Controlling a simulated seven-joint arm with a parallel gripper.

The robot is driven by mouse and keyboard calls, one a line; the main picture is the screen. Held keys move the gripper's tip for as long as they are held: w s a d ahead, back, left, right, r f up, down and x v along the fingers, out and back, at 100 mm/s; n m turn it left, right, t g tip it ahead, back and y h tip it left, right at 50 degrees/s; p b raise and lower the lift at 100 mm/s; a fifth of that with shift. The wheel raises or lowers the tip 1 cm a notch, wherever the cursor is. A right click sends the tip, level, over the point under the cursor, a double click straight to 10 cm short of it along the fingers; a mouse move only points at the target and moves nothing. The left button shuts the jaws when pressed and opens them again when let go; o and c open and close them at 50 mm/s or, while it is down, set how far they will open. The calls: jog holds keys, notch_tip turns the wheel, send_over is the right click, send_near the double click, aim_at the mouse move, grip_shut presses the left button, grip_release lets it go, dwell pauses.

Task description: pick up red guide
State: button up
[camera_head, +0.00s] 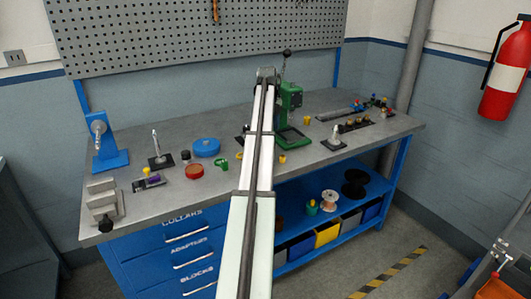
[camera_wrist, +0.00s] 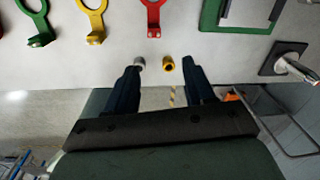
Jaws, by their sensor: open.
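The red guide (camera_wrist: 153,18) is a flat piece with a ring at the top edge of the wrist view and a small block at its near end. The ring is partly cut off by the frame edge. My gripper (camera_wrist: 163,70) is open and empty, its two dark fingers apart. The guide lies beyond the fingertips, roughly in line with the gap between them, and is not touched. In the head view I cannot make out the red guide; my arm covers part of the bench there.
A yellow guide (camera_wrist: 95,20) and a green guide (camera_wrist: 37,22) lie left of the red one. A grey cylinder (camera_wrist: 139,63) and a yellow one (camera_wrist: 168,64) show between the fingers. A green press (camera_head: 291,98) stands on the bench (camera_head: 325,98); its base is right of the guide.

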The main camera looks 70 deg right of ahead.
jog(key=f, duration=0.4)
jog(key=f+m, duration=0.1)
jog(key=f, duration=0.3)
jog(key=w+d+f+m, duration=0.1)
jog(key=f, duration=0.3)
jog(key=shift+w+t+y, duration=0.1)
jog(key=shift+t+y, duration=0.2)
jog(key=shift+c, duration=0.4)
grip_shut()
